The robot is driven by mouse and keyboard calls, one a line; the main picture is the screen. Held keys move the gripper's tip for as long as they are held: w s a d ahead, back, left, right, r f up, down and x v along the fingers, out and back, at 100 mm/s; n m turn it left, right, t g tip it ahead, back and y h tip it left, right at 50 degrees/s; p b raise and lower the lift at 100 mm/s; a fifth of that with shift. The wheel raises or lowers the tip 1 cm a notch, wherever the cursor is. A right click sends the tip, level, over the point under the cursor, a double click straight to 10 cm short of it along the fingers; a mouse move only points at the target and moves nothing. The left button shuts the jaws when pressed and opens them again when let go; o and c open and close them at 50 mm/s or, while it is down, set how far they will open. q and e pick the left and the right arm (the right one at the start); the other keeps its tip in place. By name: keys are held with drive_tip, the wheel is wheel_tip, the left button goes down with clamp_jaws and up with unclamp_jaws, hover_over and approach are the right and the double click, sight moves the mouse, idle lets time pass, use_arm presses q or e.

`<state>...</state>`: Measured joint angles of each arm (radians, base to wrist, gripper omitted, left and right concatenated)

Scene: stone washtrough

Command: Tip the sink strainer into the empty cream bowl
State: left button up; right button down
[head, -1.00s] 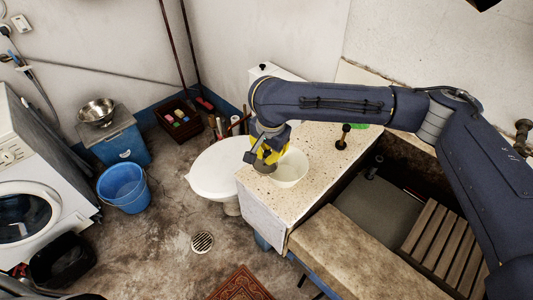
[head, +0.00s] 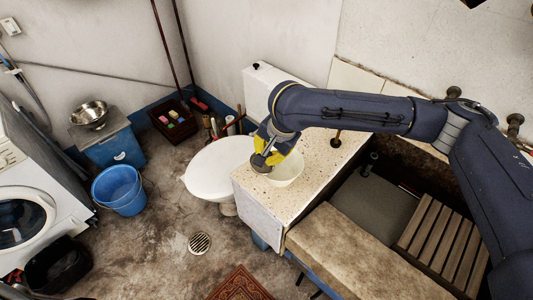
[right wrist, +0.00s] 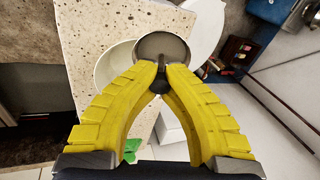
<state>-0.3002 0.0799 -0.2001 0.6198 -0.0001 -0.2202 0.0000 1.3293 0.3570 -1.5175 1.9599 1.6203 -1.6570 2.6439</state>
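The sink strainer (head: 260,163) is a small round grey metal dish with a central post. My right gripper (head: 268,150), with yellow fingers, holds it at the left rim of the cream bowl. In the right wrist view the fingertips (right wrist: 161,72) are closed on the post of the strainer (right wrist: 163,46). The strainer looks tilted and overlaps the bowl's edge; I cannot tell whether they touch. The cream bowl (head: 289,170) stands upright on the speckled counter; it also shows in the right wrist view (right wrist: 108,68), its visible inside looking empty. My left gripper is not in view.
The speckled counter (head: 273,206) ends close left of the bowl, beside the white toilet (head: 219,168). A dark upright fitting (head: 336,138) stands behind the bowl. The trough with wooden slats (head: 440,240) is at right. A green item (right wrist: 130,150) lies on the counter.

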idle(0.6)
drive_tip(key=shift+s+d+y, duration=0.15)
drive_tip(key=shift+d+y, duration=0.65)
drive_tip(key=shift+y, duration=0.2)
drive_tip(key=shift+s+d+f+t+y, duration=0.15)
drive_tip(key=shift+d+t+y, duration=0.25)
drive_tip(key=shift+d+y, duration=0.5)
drive_tip(key=shift+a, duration=0.15)
drive_tip(key=shift+s, duration=0.1)
idle(0.3)
drive_tip(key=shift+s+d+m+t+y, duration=0.15)
drive_tip(key=shift+d+m+t+y, duration=0.15)
drive_tip(key=shift+d+y, duration=0.7)
